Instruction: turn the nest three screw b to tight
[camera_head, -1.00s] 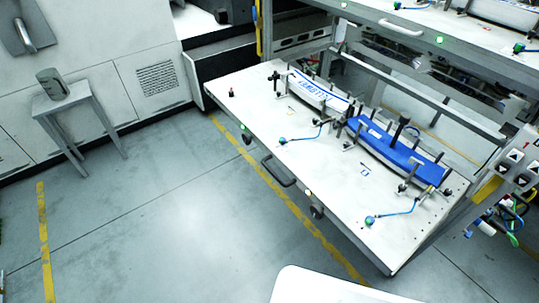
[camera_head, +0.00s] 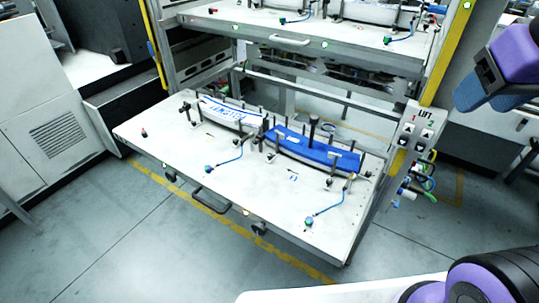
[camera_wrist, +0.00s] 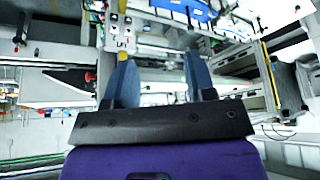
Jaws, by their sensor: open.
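A pulled-out white shelf (camera_head: 150,125) holds a white lettered piece (camera_head: 232,113) and a blue piece (camera_head: 345,160), each among several dark upright posts. A black knob (camera_head: 313,120) stands up at the blue piece. Small green-blue fittings with blue hoses (camera_head: 309,221) sit near the shelf's front. I cannot tell which small part is nest three screw b. My gripper (camera_wrist: 160,72) is open and empty in the wrist view, its two grey-blue fingers apart and clear of the shelf.
An upper shelf (camera_head: 250,28) overhangs the back of the lower one. A lift button panel (camera_head: 416,130) with hanging cables stands at the right post. The lower shelf has a front handle (camera_head: 209,203). Floor in front is clear.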

